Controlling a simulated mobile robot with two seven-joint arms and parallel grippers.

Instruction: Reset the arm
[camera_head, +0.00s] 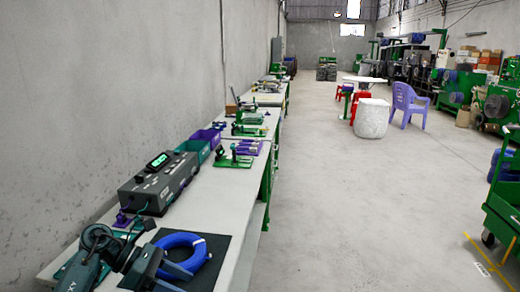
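A coiled blue cable (186,242) lies on a black mat (212,268) at the near end of the long grey workbench (215,195). My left arm comes in at the lower left, and its gripper (180,272) is at the near-left side of the coil, overlapping part of it in the picture. I cannot tell whether it touches the cable, or whether its fingers are open or shut. My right arm and gripper are not in view.
A dark box with a lit green display (157,182) stands on the bench behind the coil. Bins (205,140) and green fixtures (237,158) stand farther along. A wall borders the left; open floor (340,210) lies right, with a green cart (503,205) at the edge.

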